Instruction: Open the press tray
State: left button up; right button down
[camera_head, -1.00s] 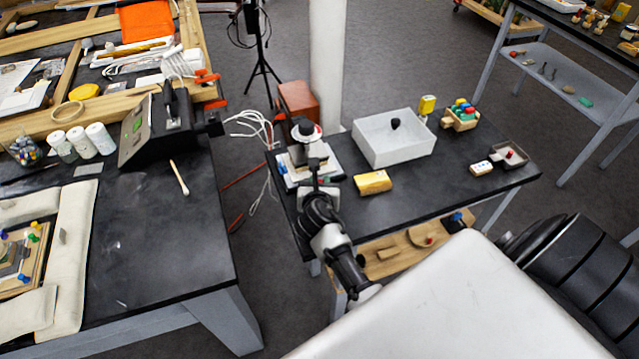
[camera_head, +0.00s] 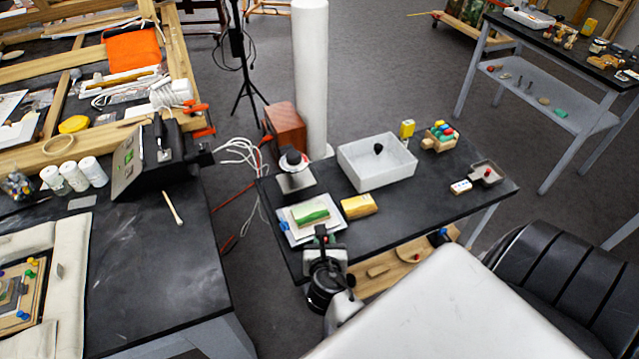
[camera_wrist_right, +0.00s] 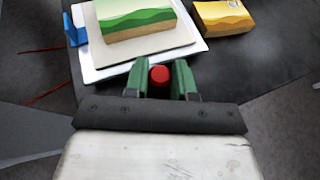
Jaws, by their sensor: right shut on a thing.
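The press (camera_head: 294,177), with a grey block and a dark knob on top, stands at the left part of the dark small table. Its white tray (camera_head: 335,227) is pulled out in front, toward me. A block with green painted hills (camera_head: 311,215) lies on the tray; it also shows in the right wrist view (camera_wrist_right: 137,20). My right gripper (camera_head: 322,243) is at the tray's near edge. In the right wrist view the green fingers (camera_wrist_right: 159,78) are shut on a red knob (camera_wrist_right: 159,75) at that edge. My left gripper is not in view.
A yellow block (camera_head: 359,206) lies just right of the tray. A white box (camera_head: 377,163) stands behind it. A blue piece (camera_wrist_right: 76,30) touches the tray's left side. The table's middle right is clear. A wooden shelf (camera_head: 385,272) sits below.

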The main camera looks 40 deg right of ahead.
jog(key=c, duration=1.2)
grip_release()
jog(key=b+v, duration=0.1)
jog(key=v, duration=0.9)
jog(key=shift+s+a, duration=0.25)
jog(key=shift+s, duration=0.05)
